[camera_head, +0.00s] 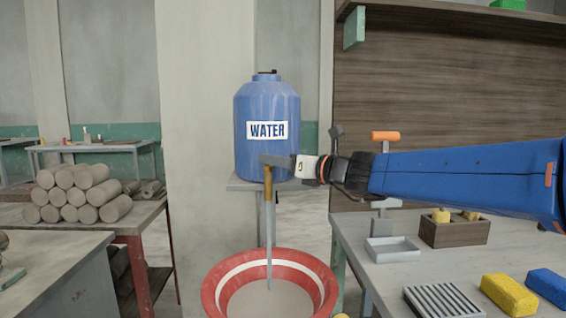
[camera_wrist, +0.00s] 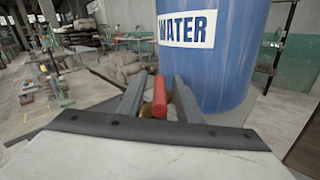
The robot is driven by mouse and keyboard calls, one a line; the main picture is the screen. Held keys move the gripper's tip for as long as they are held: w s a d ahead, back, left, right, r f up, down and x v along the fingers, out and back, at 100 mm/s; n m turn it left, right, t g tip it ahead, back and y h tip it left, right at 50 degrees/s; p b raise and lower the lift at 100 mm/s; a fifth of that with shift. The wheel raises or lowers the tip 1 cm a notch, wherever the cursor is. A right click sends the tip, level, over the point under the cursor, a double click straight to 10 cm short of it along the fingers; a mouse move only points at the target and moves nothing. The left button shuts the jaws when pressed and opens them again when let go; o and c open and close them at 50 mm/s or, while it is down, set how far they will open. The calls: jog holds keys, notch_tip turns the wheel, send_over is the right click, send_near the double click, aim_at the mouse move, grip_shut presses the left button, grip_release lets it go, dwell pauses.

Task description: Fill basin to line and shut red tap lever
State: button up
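A blue water barrel (camera_head: 267,110) labelled WATER stands on a shelf; it also fills the upper right of the wrist view (camera_wrist: 215,70). Below its brass tap (camera_head: 268,182) a thin grey stream (camera_head: 269,240) runs down into the red basin (camera_head: 214,292). The basin has a white line (camera_head: 236,272) around its inside. The grey water surface (camera_head: 270,300) lies below that line, with a red strip between. My gripper (camera_head: 277,162) is at the tap. In the wrist view the red lever (camera_wrist: 160,97) is between my open fingers (camera_wrist: 159,100), with gaps on both sides.
A grey table (camera_head: 360,232) at right holds a shallow tray (camera_head: 393,250), a wooden box (camera_head: 453,232), a ribbed rack (camera_head: 443,300), a yellow sponge-like block (camera_head: 509,294) and a blue one (camera_head: 548,285). Stacked clay logs (camera_head: 85,192) lie on the left table.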

jog(key=v, duration=1.7)
jog(key=shift+s+d+r, duration=0.1)
jog(key=shift+s+d, duration=0.05)
jog(key=shift+c, duration=0.4)
dwell(3.8)
